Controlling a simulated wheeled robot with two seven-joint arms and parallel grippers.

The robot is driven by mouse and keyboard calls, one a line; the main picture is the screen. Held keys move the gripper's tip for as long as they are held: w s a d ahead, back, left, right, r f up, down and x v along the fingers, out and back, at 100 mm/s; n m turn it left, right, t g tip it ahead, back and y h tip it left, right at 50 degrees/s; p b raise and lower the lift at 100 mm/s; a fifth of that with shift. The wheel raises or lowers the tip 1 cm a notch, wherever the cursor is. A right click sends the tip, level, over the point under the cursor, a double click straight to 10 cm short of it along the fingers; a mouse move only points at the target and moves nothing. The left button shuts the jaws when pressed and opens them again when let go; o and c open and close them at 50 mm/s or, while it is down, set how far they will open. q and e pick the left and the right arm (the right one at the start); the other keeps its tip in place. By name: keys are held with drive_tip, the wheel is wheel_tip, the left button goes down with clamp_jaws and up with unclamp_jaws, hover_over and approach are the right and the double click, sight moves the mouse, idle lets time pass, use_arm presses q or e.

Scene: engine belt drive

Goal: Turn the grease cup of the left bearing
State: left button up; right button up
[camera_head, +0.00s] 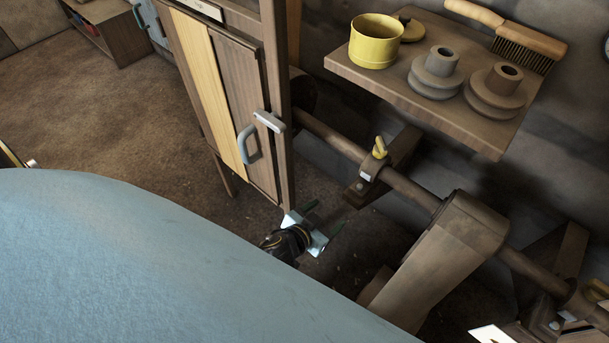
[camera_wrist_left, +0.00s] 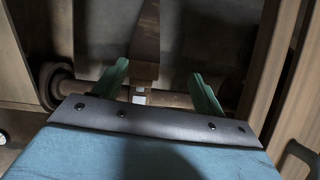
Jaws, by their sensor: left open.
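The left bearing (camera_head: 368,187) is a dark block on the long shaft, with a small pale label on its side. Its yellow grease cup (camera_head: 380,147) stands on top with a tilted lever-like head. My left gripper (camera_head: 329,212) is open and empty, below and left of the bearing and apart from the cup. In the left wrist view the two green fingers (camera_wrist_left: 160,68) are spread, with the bearing's pale label (camera_wrist_left: 139,97) between them in the picture. I cannot make out the cup there. Pale and dark parts at the lower right edge may belong to my right gripper, but its fingers are unclear.
The shaft (camera_head: 333,135) runs past a wooden cabinet (camera_head: 243,100) with grey handles, close to my left gripper. A shelf (camera_head: 420,108) above holds a yellow tin (camera_head: 375,42), pulleys (camera_head: 436,73) and a brush (camera_head: 520,40). A belt cover (camera_head: 445,255) stands right of the bearing.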

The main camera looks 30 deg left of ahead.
use_arm(q)
drive_tip(key=s+a+f+g+p, duration=0.2)
drive_tip(key=s+f, duration=0.3)
drive_tip(key=f, duration=0.1)
drive_tip(key=shift+s+a+g+y, duration=0.25)
drive_tip(key=shift+s+g+y, duration=0.05)
drive_tip(key=shift+c, duration=0.3)
